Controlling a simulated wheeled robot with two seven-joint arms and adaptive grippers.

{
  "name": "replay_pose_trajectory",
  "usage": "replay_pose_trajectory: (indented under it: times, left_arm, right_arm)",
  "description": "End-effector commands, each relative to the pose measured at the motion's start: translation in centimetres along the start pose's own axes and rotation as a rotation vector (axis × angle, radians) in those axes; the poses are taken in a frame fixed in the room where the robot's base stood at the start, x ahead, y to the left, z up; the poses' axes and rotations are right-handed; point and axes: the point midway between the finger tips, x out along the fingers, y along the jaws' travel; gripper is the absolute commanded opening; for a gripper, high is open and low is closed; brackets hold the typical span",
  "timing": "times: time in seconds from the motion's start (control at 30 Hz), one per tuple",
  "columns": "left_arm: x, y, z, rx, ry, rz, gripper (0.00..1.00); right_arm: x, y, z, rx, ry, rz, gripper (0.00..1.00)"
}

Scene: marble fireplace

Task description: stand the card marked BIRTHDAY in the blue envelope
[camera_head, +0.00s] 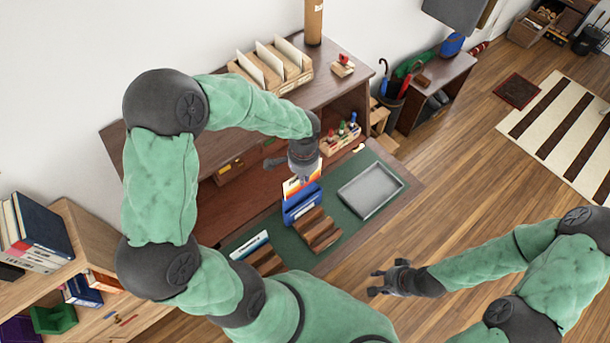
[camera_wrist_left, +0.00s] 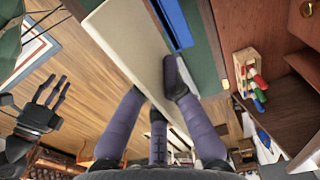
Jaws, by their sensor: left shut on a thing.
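My left gripper (camera_head: 304,174) is shut on a card (camera_head: 297,187) with white, orange and yellow on it. No lettering on it can be read. The blue envelope (camera_head: 301,208) stands upright on the green desk mat, just below the gripper. The card shows right behind the envelope's front; its lower edge is hidden, so I cannot tell how deep it sits. In the left wrist view, the pale back of the card (camera_wrist_left: 125,40) is between the fingers, beside the blue envelope (camera_wrist_left: 174,22). My right gripper (camera_head: 375,283) is open and empty over the floor, right of the desk.
Another rack (camera_head: 266,263) with a white and blue card (camera_head: 249,245) is at the lower left. A grey tray (camera_head: 370,191) lies on the right of the green mat (camera_head: 328,262). A block with pegs (camera_head: 340,138) stands behind.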

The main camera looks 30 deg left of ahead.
Motion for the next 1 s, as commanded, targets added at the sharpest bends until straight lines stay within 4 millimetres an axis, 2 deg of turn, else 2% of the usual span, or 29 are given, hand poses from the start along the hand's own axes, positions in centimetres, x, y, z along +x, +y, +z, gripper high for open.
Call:
replay_pose_trajectory:
  times: [0.7,1.0]
  left_arm:
    - [7.2,0.1,0.0,-0.001,-0.001,0.001,0.00]
    - [8.0,0.0,0.0,0.000,0.000,0.000,0.00]
  right_arm:
    - [5.1,1.8,-0.2,0.000,0.000,0.000,0.40]
    - [5.6,2.0,-0.2,0.000,0.000,0.000,0.40]
